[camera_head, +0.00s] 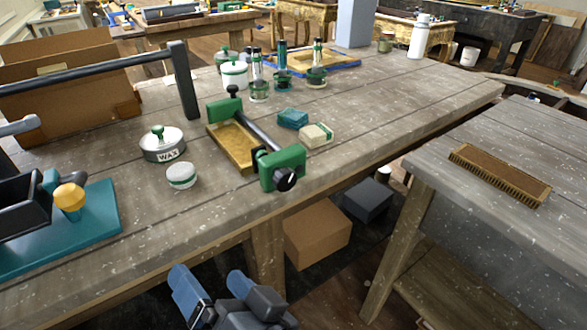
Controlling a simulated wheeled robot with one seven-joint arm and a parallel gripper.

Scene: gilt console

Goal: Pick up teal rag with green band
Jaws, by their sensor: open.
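A small teal folded block (292,118), which looks like the teal rag, lies on the grey wooden workbench (350,118), right of the green-handled clamp. I cannot make out its green band at this size. A cream block with a green band (316,135) lies just in front of it, very close. My gripper (212,279) is at the bottom of the view, in front of the bench's front edge. Its two fingers are apart with nothing between them. It is well away from the teal block.
A clamp with green ends (281,168) and a wooden tray (233,144) sit left of the blocks. A WAX tin (163,144), a white-lidded tin (181,175) and several jars stand nearby. A second bench with a brush (499,174) is at right. Bare bench lies right of the blocks.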

